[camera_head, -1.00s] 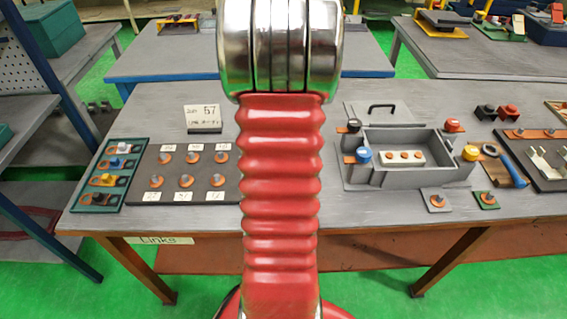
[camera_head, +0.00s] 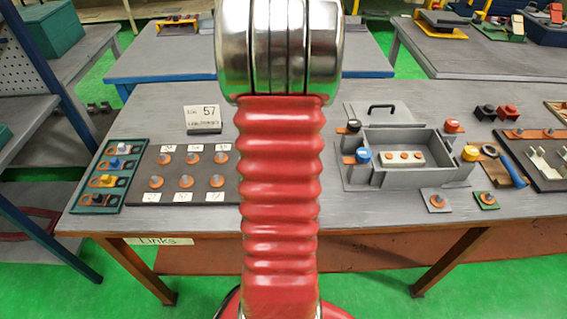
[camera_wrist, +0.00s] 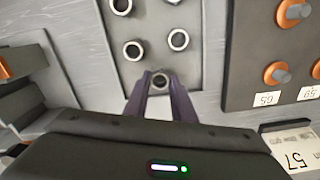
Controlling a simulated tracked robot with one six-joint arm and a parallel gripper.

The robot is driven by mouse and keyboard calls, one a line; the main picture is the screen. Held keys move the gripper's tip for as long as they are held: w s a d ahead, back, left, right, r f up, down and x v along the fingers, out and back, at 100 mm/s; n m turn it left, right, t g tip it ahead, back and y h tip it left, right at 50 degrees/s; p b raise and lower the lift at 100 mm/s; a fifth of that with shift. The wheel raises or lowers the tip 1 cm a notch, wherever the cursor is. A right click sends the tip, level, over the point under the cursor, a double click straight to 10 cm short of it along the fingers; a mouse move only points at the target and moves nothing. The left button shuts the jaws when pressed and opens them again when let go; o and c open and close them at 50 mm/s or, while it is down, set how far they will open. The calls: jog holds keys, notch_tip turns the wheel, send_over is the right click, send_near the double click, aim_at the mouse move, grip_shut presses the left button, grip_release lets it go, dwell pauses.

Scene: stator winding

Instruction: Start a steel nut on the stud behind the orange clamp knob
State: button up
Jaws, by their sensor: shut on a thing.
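In the wrist view my gripper (camera_wrist: 160,85) points down over a grey tray (camera_wrist: 185,18), its two dark fingers closed on a small steel nut (camera_wrist: 160,79). I cannot tell whether this nut is clear of the tray. Several other ring-shaped steel nuts (camera_wrist: 178,40) lie apart in the tray. In the head view my arm hides the gripper and the tray. A yellow-orange knob (camera_head: 470,153) stands at the right side of the grey open-topped box (camera_head: 425,177). A stud behind it cannot be made out.
Black (camera_head: 353,126), red (camera_head: 452,125) and blue (camera_head: 363,155) knobs stand around the box. A dark board (camera_head: 187,176) with several orange-based posts lies left of my arm, beside a teal tray (camera_head: 112,178). A sign reading 57 (camera_head: 203,118) stands behind the board.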

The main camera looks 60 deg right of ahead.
notch_tip(320, 180, up, 8)
dwell(1.2)
jog(key=shift+w, duration=0.2)
jog(key=w+a+n, duration=0.4)
jog(key=w+a, duration=0.4)
jog(key=w, duration=0.4)
jog(key=w+a+n, duration=0.4)
jog(key=w+a, duration=0.4)
jog(key=w, duration=0.4)
jog(key=w+a+n, duration=0.4)
jog(key=w+a, duration=0.1)
jog(key=a, duration=0.9)
jog(key=w+a+f+n, duration=0.1)
jog(key=w+a+n, duration=0.3)
jog(key=a, duration=0.9)
jog(key=w, duration=0.2)
jog(key=shift+w+a, duration=0.3)
jog(key=shift+a, duration=0.05)
jog(key=shift+s, duration=0.1)
